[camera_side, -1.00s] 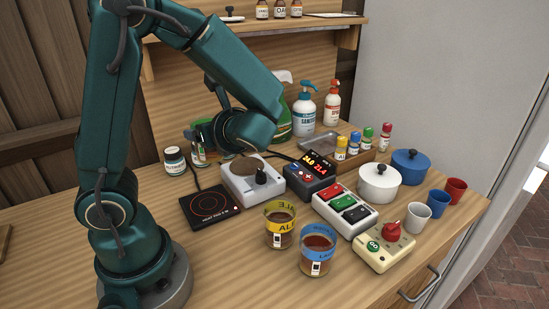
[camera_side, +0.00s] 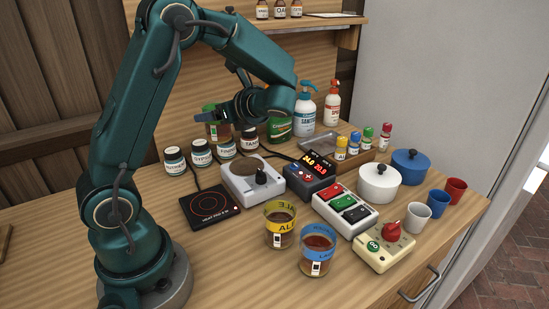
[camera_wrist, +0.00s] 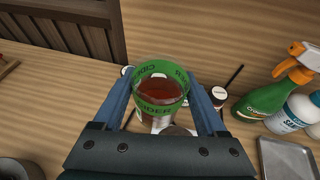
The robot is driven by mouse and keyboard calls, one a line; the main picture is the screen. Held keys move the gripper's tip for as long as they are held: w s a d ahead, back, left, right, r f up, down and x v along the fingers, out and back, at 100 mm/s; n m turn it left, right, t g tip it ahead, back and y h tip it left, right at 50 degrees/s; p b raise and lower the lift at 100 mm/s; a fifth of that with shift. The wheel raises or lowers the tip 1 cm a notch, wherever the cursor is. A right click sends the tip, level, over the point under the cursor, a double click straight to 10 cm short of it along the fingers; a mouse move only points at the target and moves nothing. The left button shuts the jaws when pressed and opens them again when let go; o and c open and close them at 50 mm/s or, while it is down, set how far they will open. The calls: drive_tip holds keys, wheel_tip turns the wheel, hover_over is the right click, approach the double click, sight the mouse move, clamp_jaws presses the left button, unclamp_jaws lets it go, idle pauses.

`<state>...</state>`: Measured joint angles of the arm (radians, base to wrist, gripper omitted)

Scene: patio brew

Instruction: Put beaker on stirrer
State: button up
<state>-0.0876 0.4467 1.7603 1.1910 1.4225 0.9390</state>
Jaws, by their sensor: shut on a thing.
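The beaker (camera_side: 217,128) is clear, with brown liquid and a green band marked CIDER in the wrist view (camera_wrist: 160,92). My gripper (camera_side: 220,114) is shut on it, with a blue finger on each side (camera_wrist: 160,98). The beaker is upright or nearly so and held above the row of jars at the back. The stirrer (camera_side: 268,189) seems to be the pale box with a round grey-brown plate and a black knob. Its plate is bare and lies in front of and below the beaker, to the right in the side view.
Several dark labelled jars (camera_side: 202,154) stand behind the stirrer. A black hot plate (camera_side: 209,206) is left of it and a red-digit display box (camera_side: 312,178) right. Two beakers, yellow-banded (camera_side: 280,225) and blue-banded (camera_side: 318,250), stand in front.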

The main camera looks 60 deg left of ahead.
drive_tip(key=shift+w+d+f, duration=0.45)
drive_tip(key=shift+w+f, duration=0.4)
drive_tip(key=shift+f, duration=0.4)
drive_tip(key=shift+w+d+f, duration=0.4)
drive_tip(key=shift+w+f, duration=0.5)
drive_tip(key=shift+f, duration=0.35)
drive_tip(key=shift+w+d+f, duration=0.45)
drive_tip(key=shift+w+f, duration=0.4)
drive_tip(key=shift+f, duration=0.4)
drive_tip(key=shift+f, duration=0.1)
drive_tip(key=o, duration=1.5)
drive_tip(key=shift+o, duration=0.2)
